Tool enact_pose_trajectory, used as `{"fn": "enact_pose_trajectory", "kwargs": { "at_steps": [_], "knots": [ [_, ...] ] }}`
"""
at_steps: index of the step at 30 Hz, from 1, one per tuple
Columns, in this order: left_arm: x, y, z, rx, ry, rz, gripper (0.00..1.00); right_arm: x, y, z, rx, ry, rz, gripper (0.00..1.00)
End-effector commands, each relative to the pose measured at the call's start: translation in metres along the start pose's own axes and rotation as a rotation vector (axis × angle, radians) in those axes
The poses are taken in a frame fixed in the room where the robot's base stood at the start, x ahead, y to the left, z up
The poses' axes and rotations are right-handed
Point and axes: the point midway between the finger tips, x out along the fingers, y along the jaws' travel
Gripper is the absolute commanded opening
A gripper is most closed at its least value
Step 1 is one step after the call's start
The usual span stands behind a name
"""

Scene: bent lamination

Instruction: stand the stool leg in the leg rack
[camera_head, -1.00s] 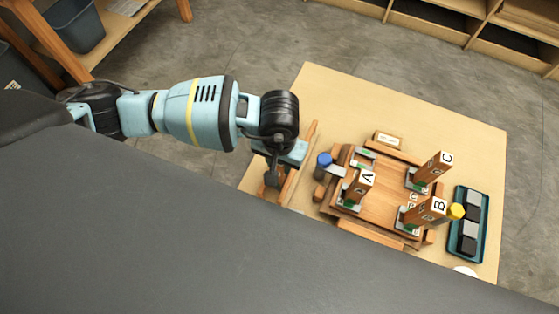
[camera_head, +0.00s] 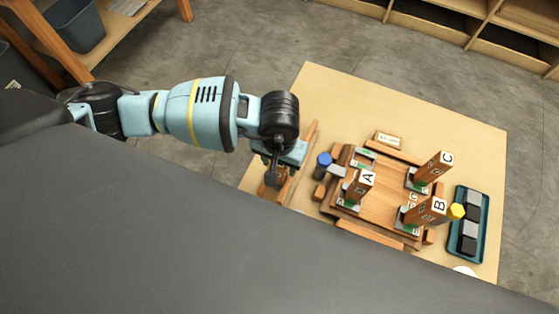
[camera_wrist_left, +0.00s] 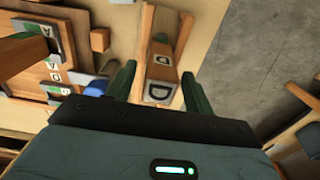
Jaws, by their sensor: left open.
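The stool leg (camera_wrist_left: 161,73), a wooden block marked D on its end, lies between the two fingers of my left gripper (camera_wrist_left: 157,86) in the left wrist view. The fingers are open, one on each side, with a gap visible on the right. In the head view my left gripper (camera_head: 273,178) is low over the table's left part and hides most of this leg. Legs A (camera_head: 358,188), B (camera_head: 424,211) and C (camera_head: 430,168) stand in grey brackets on a wooden frame (camera_head: 383,204). I cannot tell which wooden holder is the leg rack. My right gripper is not in view.
A blue-knobbed clamp (camera_head: 324,160) sits at the frame's left, and a yellow knob (camera_head: 456,211) is by leg B. A teal tray (camera_head: 484,225) with dark and grey blocks is at the right. The table (camera_head: 420,110) is clear at the back.

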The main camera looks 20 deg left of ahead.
Motion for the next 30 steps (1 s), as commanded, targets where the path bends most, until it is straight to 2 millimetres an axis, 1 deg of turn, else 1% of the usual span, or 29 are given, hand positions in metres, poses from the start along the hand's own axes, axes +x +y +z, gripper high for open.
{"fn": "enact_pose_trajectory", "kwargs": {
  "at_steps": [5,12,15,18,21,24,30],
  "knots": [
    [-0.031,0.001,-0.002,0.001,0.007,0.003,0.52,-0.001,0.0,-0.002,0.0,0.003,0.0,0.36],
    [-0.079,0.0,-0.002,0.001,0.007,0.002,0.52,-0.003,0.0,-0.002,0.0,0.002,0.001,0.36],
    [-0.095,0.0,-0.001,0.0,0.006,0.001,0.52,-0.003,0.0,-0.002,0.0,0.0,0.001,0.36],
    [-0.107,0.0,-0.001,0.0,0.005,0.001,0.52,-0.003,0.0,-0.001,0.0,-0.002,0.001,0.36],
    [-0.115,0.0,-0.001,0.0,0.003,0.0,0.52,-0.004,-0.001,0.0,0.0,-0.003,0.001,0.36],
    [-0.118,0.0,-0.001,0.0,0.002,0.0,0.52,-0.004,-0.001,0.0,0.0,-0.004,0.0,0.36],
    [-0.119,0.0,0.0,0.0,0.002,0.0,0.52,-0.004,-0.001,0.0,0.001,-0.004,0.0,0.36]
  ]
}}
